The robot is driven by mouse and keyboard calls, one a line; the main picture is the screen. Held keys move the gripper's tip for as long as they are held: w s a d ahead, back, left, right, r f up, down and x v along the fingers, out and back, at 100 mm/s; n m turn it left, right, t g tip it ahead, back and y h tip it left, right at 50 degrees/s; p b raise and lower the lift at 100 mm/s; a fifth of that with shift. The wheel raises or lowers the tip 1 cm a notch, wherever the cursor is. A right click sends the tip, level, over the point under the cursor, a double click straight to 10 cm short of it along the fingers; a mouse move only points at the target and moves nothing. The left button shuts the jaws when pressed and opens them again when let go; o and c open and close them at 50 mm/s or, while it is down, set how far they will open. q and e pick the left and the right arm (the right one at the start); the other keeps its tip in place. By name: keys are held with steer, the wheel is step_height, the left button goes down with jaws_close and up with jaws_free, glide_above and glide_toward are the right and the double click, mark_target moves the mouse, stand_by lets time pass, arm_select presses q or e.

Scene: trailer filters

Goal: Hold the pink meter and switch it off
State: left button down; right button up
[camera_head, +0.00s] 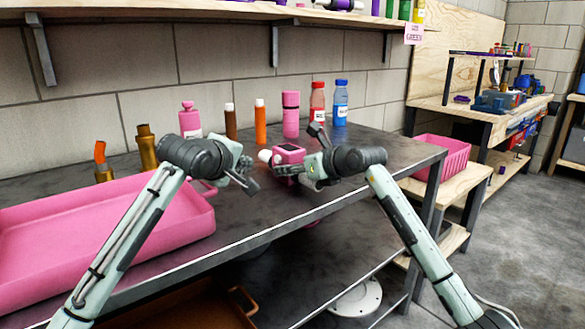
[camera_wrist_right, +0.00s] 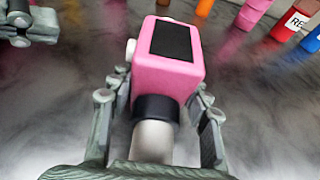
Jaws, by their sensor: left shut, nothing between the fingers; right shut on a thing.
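The pink meter (camera_head: 289,153) is a boxy pink body at the middle of the dark table. In the right wrist view the meter (camera_wrist_right: 145,72) shows a black screen, a white knob (camera_wrist_right: 130,48) on its left side, and a black collar above a pale cylinder (camera_wrist_right: 153,141). My right gripper (camera_wrist_right: 160,88) is shut on the meter, with a finger on each side. In the head view my right gripper (camera_head: 300,167) partly hides it. My left gripper (camera_head: 246,176) is shut and empty, left of the meter and apart from it.
A large pink tray (camera_head: 70,235) fills the table's left. Bottles stand along the back, including a pink one (camera_head: 291,115), a red one (camera_head: 317,103) and a blue one (camera_head: 340,104). A pink crate (camera_head: 442,158) stands on a lower wooden bench at the right.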

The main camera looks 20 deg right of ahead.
steer(key=o, duration=1.4)
steer(key=v, duration=1.2)
